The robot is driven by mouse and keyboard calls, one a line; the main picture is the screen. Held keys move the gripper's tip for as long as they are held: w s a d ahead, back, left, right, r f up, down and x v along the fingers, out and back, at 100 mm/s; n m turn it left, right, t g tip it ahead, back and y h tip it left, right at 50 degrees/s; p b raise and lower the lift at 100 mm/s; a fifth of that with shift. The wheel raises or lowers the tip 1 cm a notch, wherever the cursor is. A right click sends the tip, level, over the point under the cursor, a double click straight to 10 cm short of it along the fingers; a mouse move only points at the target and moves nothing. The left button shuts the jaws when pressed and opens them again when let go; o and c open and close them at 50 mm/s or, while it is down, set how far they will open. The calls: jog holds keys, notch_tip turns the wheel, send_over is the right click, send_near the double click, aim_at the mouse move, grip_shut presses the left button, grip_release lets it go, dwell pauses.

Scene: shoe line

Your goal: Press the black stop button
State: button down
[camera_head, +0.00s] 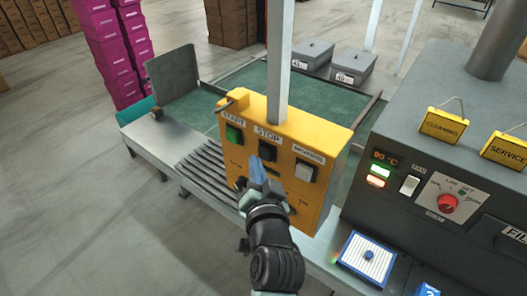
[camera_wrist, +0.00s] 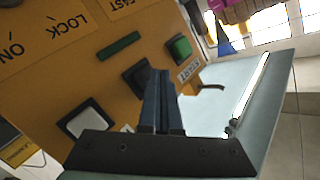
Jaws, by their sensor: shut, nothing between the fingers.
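The black stop button (camera_head: 268,151) is on the top row of a yellow control box (camera_head: 330,150), under the STOP label, between a green START button (camera_head: 233,134) and a pale button (camera_head: 305,172). My gripper (camera_head: 256,163) is shut and empty, its blue-grey fingertips just in front of and slightly below the black button in the head view. In the wrist view the shut fingertips (camera_wrist: 162,76) overlap the edge of the black button (camera_wrist: 133,76). The green button (camera_wrist: 180,47) and pale button (camera_wrist: 84,124) show on either side. I cannot tell whether the fingertips touch the box.
A grey machine (camera_head: 430,110) with a red knob (camera_head: 447,203) and yellow signs stands right of the box. A white-and-blue pad (camera_head: 367,256) lies in front of it. Grey bins (camera_head: 352,67) sit behind. The floor at left is clear.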

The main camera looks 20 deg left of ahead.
jog(key=shift+s+a+p, duration=0.3)
jog(key=shift+s+p, duration=0.1)
jog(key=shift+s, duration=0.4)
jog(key=shift+s+a+p, duration=0.3)
jog(key=shift+s+p, duration=0.05)
jog(key=shift+s, duration=0.4)
jog(key=shift+s+a+p, duration=0.3)
jog(key=shift+s+p, duration=0.1)
jog(key=shift+s, duration=0.4)
jog(key=w+d+r+n+t+h+b, duration=0.1)
jog(key=d+r+t, duration=0.25)
jog(key=r, duration=0.95)
jog(key=d+r+n+t+h+b, duration=0.1)
jog(key=d+r+t, duration=0.3)
jog(key=r, duration=0.9)
jog(key=s+d+r+t+h, duration=0.1)
jog(key=s+d+r, duration=0.1)
jog(key=r, duration=0.4)
jog(key=s+d+r+t+h, duration=0.2)
jog(key=s+d+r, duration=0.1)
jog(key=s+r, duration=0.2)
jog(key=s+d+r+t+h+b, duration=0.1)
jog(key=s+d+r+t+h, duration=0.1)
jog(key=r, duration=0.5)
jog(key=shift+s+d, duration=0.75)
jog(key=shift+s, duration=0.35)
